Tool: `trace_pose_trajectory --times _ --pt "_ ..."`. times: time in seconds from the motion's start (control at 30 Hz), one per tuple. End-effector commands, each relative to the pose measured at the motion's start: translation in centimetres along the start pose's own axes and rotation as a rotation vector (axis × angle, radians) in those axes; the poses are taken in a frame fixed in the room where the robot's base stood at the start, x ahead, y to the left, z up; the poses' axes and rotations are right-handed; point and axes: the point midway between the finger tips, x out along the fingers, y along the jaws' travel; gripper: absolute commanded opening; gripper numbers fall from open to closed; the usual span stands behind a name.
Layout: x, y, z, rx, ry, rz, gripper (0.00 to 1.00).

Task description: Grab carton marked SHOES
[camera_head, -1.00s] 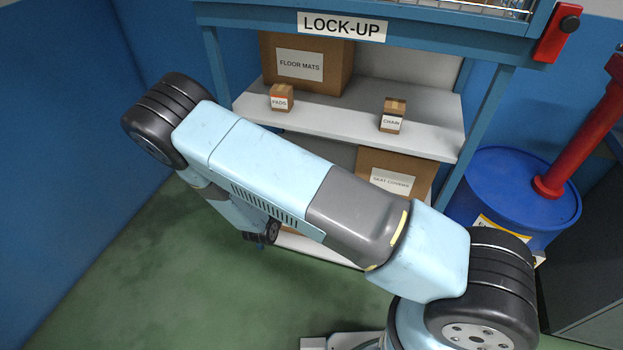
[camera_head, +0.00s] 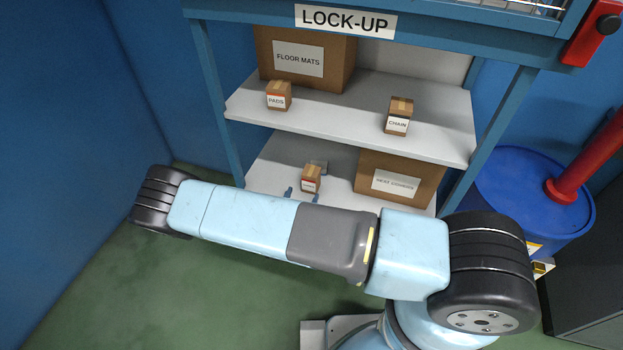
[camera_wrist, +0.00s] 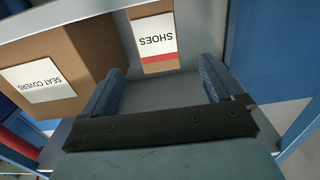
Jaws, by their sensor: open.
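The SHOES carton (camera_wrist: 152,66) is a small brown box with a white label and a red stripe. It shows upside down in the wrist view and stands on the lower shelf. In the head view the small carton (camera_head: 311,173) sits left of the large SEAT COVERS carton, its label too small to read. My gripper (camera_wrist: 162,66) is open and empty, with one blue finger to each side of the line to the carton. The carton lies ahead, about level with the fingertips; I cannot tell whether it is between them. In the head view, the fingertips (camera_head: 302,194) show just in front of it.
The SEAT COVERS carton (camera_head: 398,180) stands close beside; it also shows in the wrist view (camera_wrist: 95,50). The upper shelf (camera_head: 340,122) overhead holds PADS (camera_head: 278,94), CHAIN (camera_head: 398,115) and FLOOR MATS (camera_head: 310,80) cartons. Blue posts frame the rack. A blue drum (camera_head: 520,195) stands at right.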

Motion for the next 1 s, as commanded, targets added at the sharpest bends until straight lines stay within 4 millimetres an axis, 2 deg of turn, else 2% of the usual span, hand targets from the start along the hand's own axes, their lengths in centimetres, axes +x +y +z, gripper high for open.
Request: trace_pose_trajectory --times 0.1,0.23,0.57,0.9,1.0 --pt "2.4 0.4 0.0 -0.001 0.001 0.008 0.94" --pt "4.3 0.5 0.0 0.0 0.0 0.01 0.94" --pt "6.1 0.6 -0.1 0.0 0.0 0.012 0.94" --pt "10.2 0.5 -0.6 -0.001 -0.001 0.012 0.94" --pt "10.7 0.4 -0.5 0.0 -0.002 0.012 0.94"
